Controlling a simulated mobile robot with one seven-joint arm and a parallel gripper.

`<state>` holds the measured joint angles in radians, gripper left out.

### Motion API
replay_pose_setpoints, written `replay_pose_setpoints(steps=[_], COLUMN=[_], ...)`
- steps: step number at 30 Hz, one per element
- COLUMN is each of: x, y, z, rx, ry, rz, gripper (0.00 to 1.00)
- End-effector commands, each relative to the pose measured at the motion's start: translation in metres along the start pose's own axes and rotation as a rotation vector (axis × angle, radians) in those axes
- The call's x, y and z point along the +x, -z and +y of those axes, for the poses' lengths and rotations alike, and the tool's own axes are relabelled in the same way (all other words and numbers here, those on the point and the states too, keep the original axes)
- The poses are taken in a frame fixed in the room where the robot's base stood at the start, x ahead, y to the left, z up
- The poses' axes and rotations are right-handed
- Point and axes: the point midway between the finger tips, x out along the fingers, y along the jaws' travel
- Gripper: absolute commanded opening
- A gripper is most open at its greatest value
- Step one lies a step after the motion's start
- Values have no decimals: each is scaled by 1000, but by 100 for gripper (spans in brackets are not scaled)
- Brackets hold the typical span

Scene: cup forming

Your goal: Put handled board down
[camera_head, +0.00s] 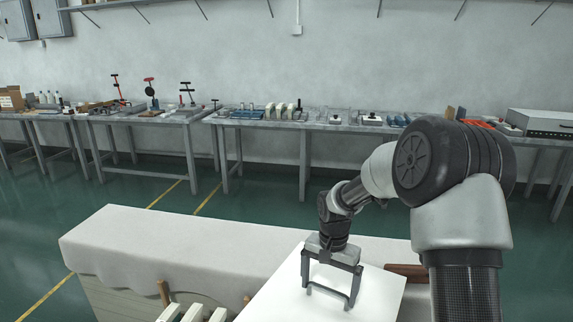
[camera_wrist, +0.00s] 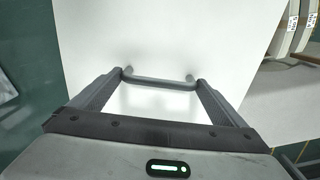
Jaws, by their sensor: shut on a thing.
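The handled board is a large plain white panel (camera_head: 380,292) at the bottom of the head view, below my gripper (camera_head: 329,297). It also fills much of the wrist view (camera_wrist: 165,30). Its grey bar handle (camera_wrist: 160,84) spans between my two fingertips, and my gripper is shut on it. The board lies over the white-covered table (camera_head: 150,240). I cannot tell whether its underside touches anything. Its near part is cut off by the lower picture edge.
White curved pieces (camera_head: 190,314) sit at the lower edge, left of the board. A brown wooden piece (camera_head: 405,271) shows at its right. The left part of the covered table is bare. Workbenches with tools (camera_head: 250,120) line the far wall, beyond open green floor.

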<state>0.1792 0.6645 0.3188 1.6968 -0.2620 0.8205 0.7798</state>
Motion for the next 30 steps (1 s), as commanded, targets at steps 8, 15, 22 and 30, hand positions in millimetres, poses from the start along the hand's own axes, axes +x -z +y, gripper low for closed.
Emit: replay_pose_setpoints(steps=[8,15,22,30], x=[-41,-93,-135,-179], y=[7,-10,-32,-56], z=[27,39,51,65], rx=[-427,-532,-532,-529], ry=[-2,-6,-6,-5], rz=[4,-1,-2,0], gripper=[37,37,37,37])
